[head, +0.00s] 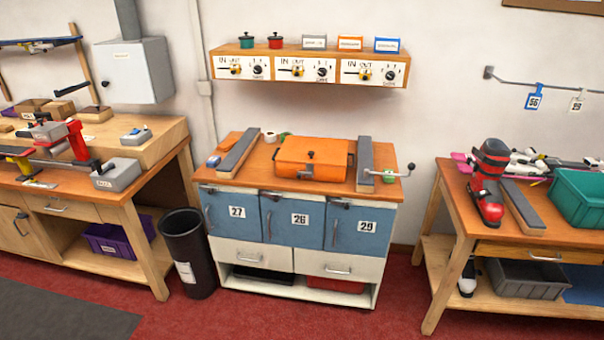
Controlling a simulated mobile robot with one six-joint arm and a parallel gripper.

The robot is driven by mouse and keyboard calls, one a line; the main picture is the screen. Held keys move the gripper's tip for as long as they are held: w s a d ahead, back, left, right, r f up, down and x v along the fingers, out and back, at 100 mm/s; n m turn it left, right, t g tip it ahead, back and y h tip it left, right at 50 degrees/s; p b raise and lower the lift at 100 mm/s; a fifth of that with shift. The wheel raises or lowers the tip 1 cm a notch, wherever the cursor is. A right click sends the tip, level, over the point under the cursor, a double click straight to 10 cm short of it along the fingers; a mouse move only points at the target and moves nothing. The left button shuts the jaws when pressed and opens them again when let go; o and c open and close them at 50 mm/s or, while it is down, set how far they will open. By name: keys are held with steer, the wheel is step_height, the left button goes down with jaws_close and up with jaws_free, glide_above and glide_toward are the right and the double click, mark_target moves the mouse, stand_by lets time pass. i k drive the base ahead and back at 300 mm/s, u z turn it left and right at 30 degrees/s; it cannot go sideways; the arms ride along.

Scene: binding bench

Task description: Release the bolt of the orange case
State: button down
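The orange case (328,163) sits shut on the wooden top of the middle cabinet, between two grey-topped bars. It has a black knob on its lid and a dark fitting at its front edge, too small to make out. On the wall shelf above, three white panels read IN and OUT, each with a yellow-and-black piece: left (235,69), middle (297,70) and right (364,73). Their exact settings are too small to tell. An orange card (350,43) stands on the shelf between a grey card (314,42) and a blue card (387,45). My gripper is not in view.
The middle cabinet has blue doors (292,220) numbered 27, 26 and 29. The right bench holds a red boot (489,185).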

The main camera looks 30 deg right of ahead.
mark_target(299, 172)
steer(key=z, duration=0.15)
steer(key=i, duration=0.95)
steer(key=u, duration=0.1)
